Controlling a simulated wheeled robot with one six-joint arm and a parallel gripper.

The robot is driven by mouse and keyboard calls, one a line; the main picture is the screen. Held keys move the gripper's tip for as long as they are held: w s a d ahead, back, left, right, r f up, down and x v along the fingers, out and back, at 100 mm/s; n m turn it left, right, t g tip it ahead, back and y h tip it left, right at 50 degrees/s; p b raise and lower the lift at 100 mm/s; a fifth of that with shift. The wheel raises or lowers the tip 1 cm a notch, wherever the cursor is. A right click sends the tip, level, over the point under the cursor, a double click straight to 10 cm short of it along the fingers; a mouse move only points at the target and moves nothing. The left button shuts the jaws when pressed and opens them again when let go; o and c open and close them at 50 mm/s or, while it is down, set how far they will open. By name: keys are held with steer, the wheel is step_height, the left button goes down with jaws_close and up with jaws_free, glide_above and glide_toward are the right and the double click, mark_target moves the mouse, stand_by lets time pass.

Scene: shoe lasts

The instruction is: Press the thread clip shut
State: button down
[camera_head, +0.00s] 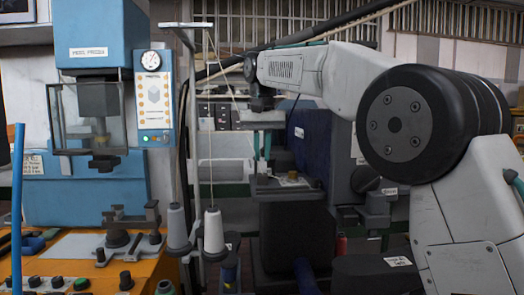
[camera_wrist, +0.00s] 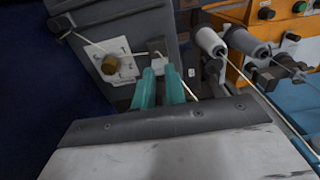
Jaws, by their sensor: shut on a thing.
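The thread clip (camera_wrist: 156,46) is a small pale metal piece on top of the dark machine head, at the tips of my gripper in the wrist view. My gripper (camera_wrist: 161,72) has two teal fingers, closed on the clip from both sides; the fingertips hide part of it. In the head view my gripper (camera_head: 262,160) points down onto the machine top, and the clip is too small to make out there. A pale thread (camera_wrist: 128,54) runs across the white plate to the clip.
A brass knob (camera_wrist: 110,64) sits on the white marked plate (camera_wrist: 124,76) left of the fingers. Thread cones (camera_head: 213,231) stand on a stand nearby. A blue press (camera_head: 97,100) and an orange bench (camera_head: 150,262) are at the left.

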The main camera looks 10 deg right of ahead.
mark_target(264, 190)
steer(key=s+t, duration=0.2)
steer(key=t, duration=0.1)
steer(key=s+t, duration=0.1)
steer(key=t, duration=0.1)
steer(key=s+f+t, duration=0.1)
steer(key=t, duration=0.1)
steer(key=shift+f+t, duration=0.15)
steer(key=shift+t, duration=0.15)
steer(key=t, duration=0.1)
steer(key=s+f+t, duration=0.1)
steer(key=t, duration=0.1)
steer(key=f+t, duration=0.1)
steer(key=shift+s+t, duration=0.25)
steer(key=shift+t, duration=0.05)
steer(key=shift+s+f+t, duration=0.15)
steer(key=shift+f+t, duration=0.4)
steer(key=shift+t, duration=0.6)
steer(key=shift+s+f+t, duration=0.15)
steer(key=shift+f+t, duration=0.4)
steer(key=shift+t, duration=0.6)
steer(key=shift+f, duration=0.1)
steer(key=c, duration=1.4)
jaws_free()
steer(key=shift+c, duration=0.2)
steer(key=shift+s, duration=0.1)
steer(key=s, duration=0.7)
steer(key=shift+s+r, duration=0.3)
